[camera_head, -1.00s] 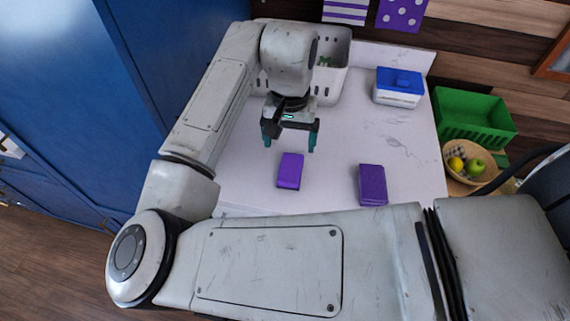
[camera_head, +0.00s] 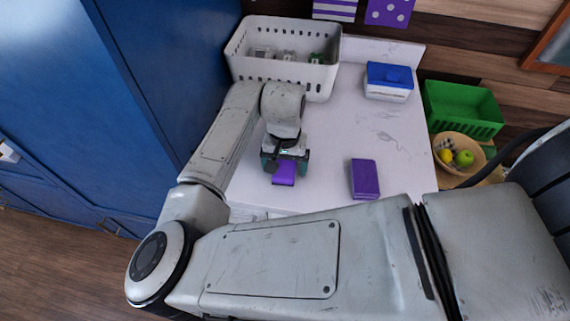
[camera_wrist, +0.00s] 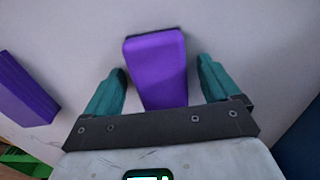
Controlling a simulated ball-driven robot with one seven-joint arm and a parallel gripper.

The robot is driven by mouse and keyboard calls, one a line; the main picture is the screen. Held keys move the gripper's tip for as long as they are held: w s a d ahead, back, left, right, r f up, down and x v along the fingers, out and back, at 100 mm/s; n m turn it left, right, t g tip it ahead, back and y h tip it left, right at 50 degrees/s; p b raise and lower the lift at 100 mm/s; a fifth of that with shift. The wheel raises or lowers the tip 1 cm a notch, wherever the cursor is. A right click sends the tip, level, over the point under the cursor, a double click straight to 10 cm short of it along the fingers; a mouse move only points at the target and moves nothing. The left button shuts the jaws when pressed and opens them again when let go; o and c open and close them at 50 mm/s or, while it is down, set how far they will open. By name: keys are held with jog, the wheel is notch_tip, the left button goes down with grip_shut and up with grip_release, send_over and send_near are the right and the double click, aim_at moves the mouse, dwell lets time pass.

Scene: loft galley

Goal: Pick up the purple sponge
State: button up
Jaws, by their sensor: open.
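A purple block, which looks like the sponge (camera_head: 283,176), lies on the white counter (camera_head: 328,135). My gripper (camera_head: 286,167) is over it and hides its far part in the head view. In the wrist view, this purple sponge (camera_wrist: 158,68) lies between the two teal fingers of my gripper (camera_wrist: 161,72). The fingers are open, with a gap to the sponge on each side. A second, similar purple block (camera_head: 365,179) lies apart on the counter to the right. It also shows at the left edge of the wrist view (camera_wrist: 24,91).
A white perforated basket (camera_head: 285,72) with small items stands at the back left. A blue-lidded box (camera_head: 388,82) is at the back right. A green crate (camera_head: 463,110) and a fruit bowl (camera_head: 459,152) are farther right. A blue cabinet (camera_head: 150,90) borders the left.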

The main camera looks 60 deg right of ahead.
aim_at(285, 167)
jog(key=c, duration=1)
jog(key=shift+c, duration=0.2)
jog(key=shift+r, duration=0.1)
jog(key=shift+r, duration=0.2)
jog(key=r, duration=0.3)
jog(key=shift+s+a+r+b, duration=0.1)
jog(key=shift+s+a+b, duration=0.15)
jog(key=shift+b, duration=0.15)
jog(key=s+a+r+b, duration=0.3)
jog(key=s+a+r, duration=0.6)
jog(key=shift+s+a, duration=0.15)
jog(key=shift+a, duration=0.15)
jog(key=shift+r, duration=0.1)
